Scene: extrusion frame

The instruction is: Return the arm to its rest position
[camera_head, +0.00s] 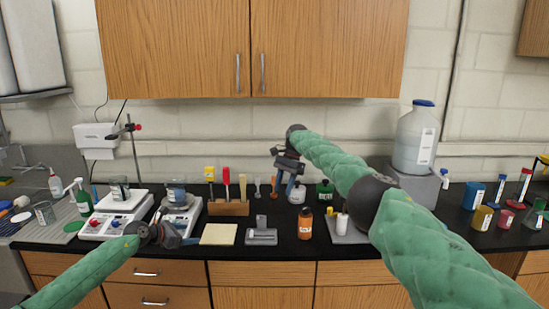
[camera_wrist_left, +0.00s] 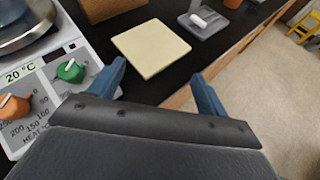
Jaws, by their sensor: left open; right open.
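My left arm comes in low from the left in the head view. Its gripper (camera_head: 172,238) hangs near the front edge of the black bench, beside the right hot plate. In the left wrist view its two blue fingers (camera_wrist_left: 160,84) are apart, with nothing between them. My right arm reaches in from the lower right, and its gripper (camera_head: 284,176) is raised over the back of the bench, right of the wooden tool rack. Its fingers are small and partly hidden, but no held object shows.
Two hot plates (camera_head: 116,222) with glassware stand on the left. A wooden rack (camera_head: 228,208), a cream pad (camera_head: 218,234), a grey tray (camera_head: 262,237) and an orange bottle (camera_head: 305,223) stand mid-bench. A large carboy (camera_head: 415,140) stands behind my right arm. Cabinets (camera_head: 250,50) hang above.

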